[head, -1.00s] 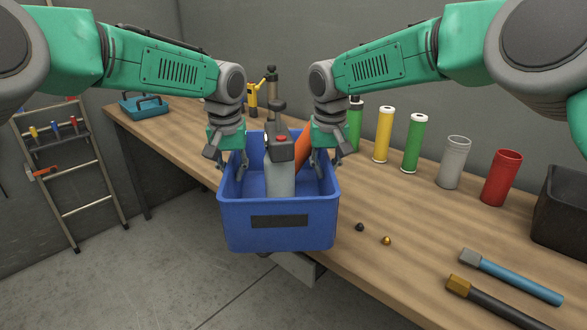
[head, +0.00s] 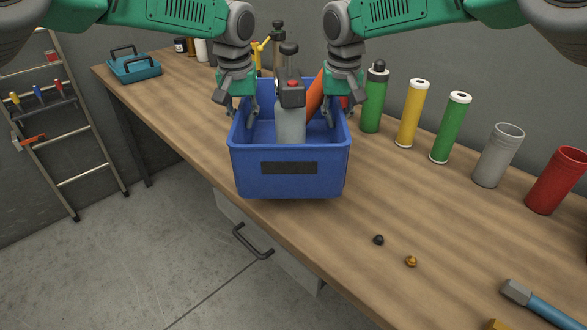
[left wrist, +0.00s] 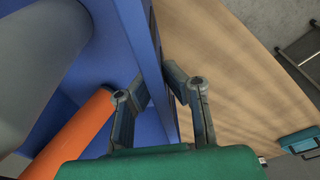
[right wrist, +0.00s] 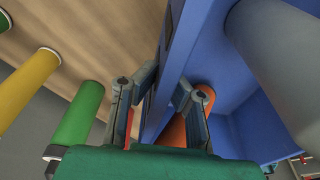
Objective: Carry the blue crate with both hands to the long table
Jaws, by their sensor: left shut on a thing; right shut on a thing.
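The blue crate (head: 248,182) is upright over the front part of the long wooden table (head: 180,120); I cannot tell whether its base touches the top. My left gripper (head: 240,113) is shut on the crate's left wall, which also shows in the left wrist view (left wrist: 158,70). My right gripper (head: 343,120) is shut on the right wall, seen between the fingers in the right wrist view (right wrist: 180,65). Inside the crate are a grey bottle (head: 291,125) with a dark head and red button, and an orange cylinder (head: 316,95).
Green, yellow (head: 410,115), grey (head: 497,155) and red (head: 556,180) cylinders stand right of the crate. Two small caps (head: 411,261) and a blue-handled tool (head: 540,305) lie nearer. A teal toolbox (head: 135,68) is at the far left end. A drawer handle (head: 252,242) sticks out below the edge.

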